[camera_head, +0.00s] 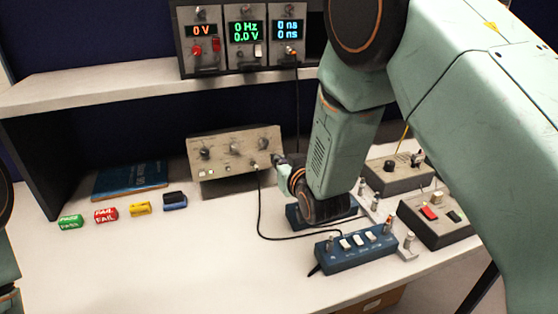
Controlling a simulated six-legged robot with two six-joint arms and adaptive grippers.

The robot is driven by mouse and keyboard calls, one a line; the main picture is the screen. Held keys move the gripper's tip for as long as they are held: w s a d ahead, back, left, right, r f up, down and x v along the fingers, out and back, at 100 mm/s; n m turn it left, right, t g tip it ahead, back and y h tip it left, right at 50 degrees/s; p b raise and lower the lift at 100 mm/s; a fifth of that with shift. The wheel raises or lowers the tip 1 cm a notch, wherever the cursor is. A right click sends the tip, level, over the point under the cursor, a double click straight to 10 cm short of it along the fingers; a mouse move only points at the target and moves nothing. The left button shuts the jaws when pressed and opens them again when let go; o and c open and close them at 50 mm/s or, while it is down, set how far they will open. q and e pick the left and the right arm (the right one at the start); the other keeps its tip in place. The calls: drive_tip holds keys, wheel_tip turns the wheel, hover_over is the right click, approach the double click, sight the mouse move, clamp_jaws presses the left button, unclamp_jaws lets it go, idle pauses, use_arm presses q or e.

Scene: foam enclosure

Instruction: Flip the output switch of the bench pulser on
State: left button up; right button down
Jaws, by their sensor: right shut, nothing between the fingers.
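A beige box with several dark knobs (235,153), seemingly the bench pulser, sits tilted back on the table below the shelf. A small pale-green lit spot (210,172) shows at its lower left, and a black cable leaves its lower right front. My right gripper (277,160) is shut and empty, its tips at the right end of the box's front panel; I cannot tell whether they touch it. The output switch cannot be made out clearly, and the gripper may cover it. My left arm shows only at the left edge, its gripper out of view.
A shelf (130,85) holds display modules (245,38) reading zero. A blue switch box (352,248), grey control boxes (438,217) and small posts crowd the right. A blue book (130,179) and small coloured blocks (105,215) lie left. The front-left table is clear.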

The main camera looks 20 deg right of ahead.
drive_tip(key=shift+x, duration=1.15)
drive_tip(key=shift+r, duration=0.1)
